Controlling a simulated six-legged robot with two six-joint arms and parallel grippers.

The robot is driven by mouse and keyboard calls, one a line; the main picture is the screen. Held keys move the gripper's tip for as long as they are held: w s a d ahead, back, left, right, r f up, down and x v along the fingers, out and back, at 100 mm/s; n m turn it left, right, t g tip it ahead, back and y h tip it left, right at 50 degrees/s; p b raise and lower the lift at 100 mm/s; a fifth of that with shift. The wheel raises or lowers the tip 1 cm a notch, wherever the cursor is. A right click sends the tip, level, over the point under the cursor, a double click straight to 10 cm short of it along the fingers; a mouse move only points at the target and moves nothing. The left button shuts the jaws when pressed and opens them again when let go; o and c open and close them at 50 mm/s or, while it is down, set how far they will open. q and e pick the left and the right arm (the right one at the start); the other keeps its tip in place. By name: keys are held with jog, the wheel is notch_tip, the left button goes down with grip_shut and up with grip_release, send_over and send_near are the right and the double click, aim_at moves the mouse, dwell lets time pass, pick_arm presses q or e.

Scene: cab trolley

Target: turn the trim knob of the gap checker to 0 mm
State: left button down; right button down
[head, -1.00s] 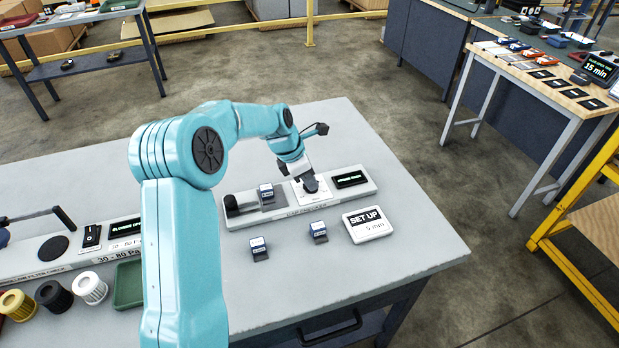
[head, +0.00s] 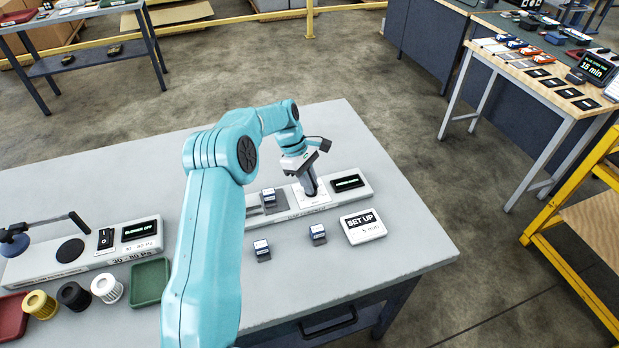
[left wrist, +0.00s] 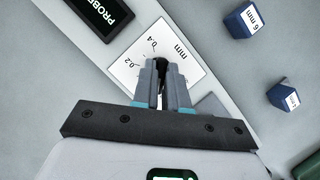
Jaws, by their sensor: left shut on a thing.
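The gap checker (head: 345,199) is a long pale unit on the grey bench. Its white dial plate (left wrist: 186,52) has a mm scale, with 0.2 and 0.4 readable. My left gripper (head: 311,192) points down at this plate. In the left wrist view its fingers (left wrist: 163,72) are shut around the dark trim knob (left wrist: 162,66). The fingers hide most of the knob, and I cannot tell where it points. A lit display (head: 347,183) sits right of the dial; its text is partly cut off in the wrist view. My right gripper is not in view.
A blue-and-white block (head: 268,196) sits on the checker's left part. Two more blocks (head: 262,250) (head: 318,234) stand in front. A SET UP 5 mm sign (head: 363,227) stands front right. The blower unit (head: 80,256) and filters (head: 73,296) are at left.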

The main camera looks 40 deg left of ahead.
pick_arm(q)
jog(key=m, duration=0.1)
jog(key=m+g+p, duration=0.1)
jog(key=m, duration=0.1)
jog(key=shift+w+a+r+m, duration=0.1)
jog(key=shift+w+r+m, duration=0.05)
jog(key=shift+m, duration=0.15)
jog(key=shift+w+m+g+y+p, duration=0.15)
jog(key=shift+m+g, duration=0.25)
jog(key=shift+m, duration=0.55)
jog(key=shift+s+m+g+y+p, duration=0.15)
jog(key=shift+m+g+p, duration=0.2)
jog(key=shift+m, duration=0.6)
jog(key=shift+w, duration=0.15)
jog(key=c, duration=1.2)
grip_release()
jog(key=shift+o, duration=0.2)
